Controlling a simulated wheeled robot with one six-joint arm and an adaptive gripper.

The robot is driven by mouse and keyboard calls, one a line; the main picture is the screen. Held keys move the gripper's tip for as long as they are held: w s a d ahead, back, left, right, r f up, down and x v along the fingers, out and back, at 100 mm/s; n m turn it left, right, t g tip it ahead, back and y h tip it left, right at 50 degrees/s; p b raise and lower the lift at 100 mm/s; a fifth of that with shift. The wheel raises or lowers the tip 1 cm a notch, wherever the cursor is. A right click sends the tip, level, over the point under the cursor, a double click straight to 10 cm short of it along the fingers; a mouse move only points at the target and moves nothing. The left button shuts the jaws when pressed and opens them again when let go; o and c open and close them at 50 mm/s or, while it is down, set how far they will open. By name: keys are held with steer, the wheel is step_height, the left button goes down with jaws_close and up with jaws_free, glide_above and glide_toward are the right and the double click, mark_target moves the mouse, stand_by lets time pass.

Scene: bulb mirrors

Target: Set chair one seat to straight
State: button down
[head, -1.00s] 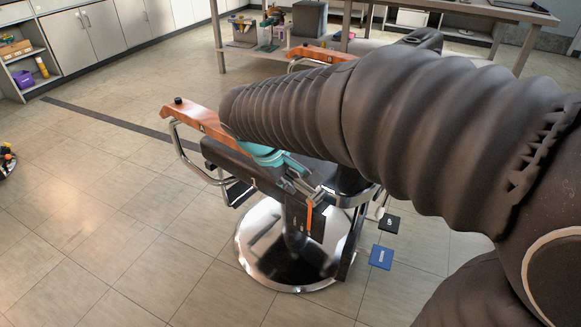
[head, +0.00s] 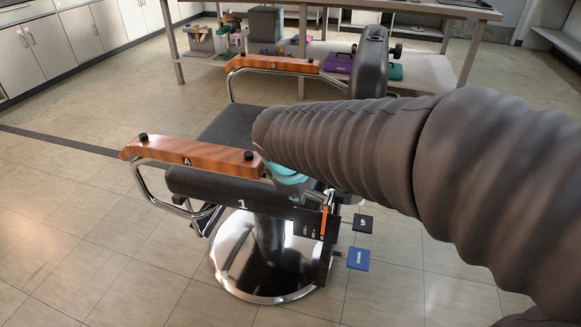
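Chair one is a barber chair with a dark seat (head: 232,128), marked "1" on its near side. It has an orange armrest A (head: 190,156) in front, an orange armrest B (head: 272,65) behind, and a dark backrest (head: 369,68) at right. The seat stands on a round chrome base (head: 235,268). An orange lever (head: 324,221) hangs at the near right side of the seat. My gripper (head: 322,196) is at that side beside the lever; my dark arm hides much of it. Its teal part shows below the arm. Whether the fingers touch the lever or are closed is unclear.
A black pedal (head: 362,224) and a blue pedal (head: 358,259) stick out right of the base. A metal bench (head: 440,62) with items on its lower shelf stands behind. Grey cabinets (head: 75,38) line the back left. The floor at left is clear.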

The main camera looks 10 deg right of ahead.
steer(key=c, duration=1)
jaws_free()
steer(key=v, duration=1.2)
